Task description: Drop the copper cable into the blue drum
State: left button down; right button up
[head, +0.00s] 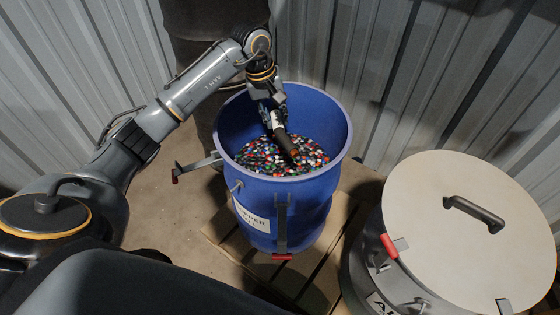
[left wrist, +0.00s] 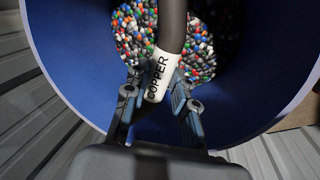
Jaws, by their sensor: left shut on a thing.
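The blue drum (head: 325,195) stands open on a pallet, with many small coloured pieces (head: 258,158) inside it. My left gripper (head: 273,112) is over the drum's opening and is shut on the copper cable (head: 287,144), a thick dark length with a white band. In the left wrist view the band on the cable (left wrist: 161,75) reads "COPPER", and the gripper's fingers (left wrist: 156,92) close around it. The cable points down into the blue drum (left wrist: 75,70), over the pieces. I cannot tell whether its lower end touches them. My right gripper is not in view.
A grey drum with a closed pale lid (head: 450,215) and black handle stands at the right. A dark drum (head: 195,50) stands behind the blue one. Corrugated metal walls (head: 400,80) close off the back. Red-tipped latches (head: 195,166) stick out from the blue drum.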

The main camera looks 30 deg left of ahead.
pick_arm(q)
jog(key=s+a+b+x, duration=0.1)
jog(key=x, duration=0.7)
jog(key=shift+a+f, duration=0.2)
jog(key=shift+f, duration=0.25)
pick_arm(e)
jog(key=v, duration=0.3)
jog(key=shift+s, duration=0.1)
pick_arm(q)
jog(key=shift+f+b, duration=0.65)
jog(key=shift+b, duration=0.05)
jog(key=c, duration=1.1)
grip_release()
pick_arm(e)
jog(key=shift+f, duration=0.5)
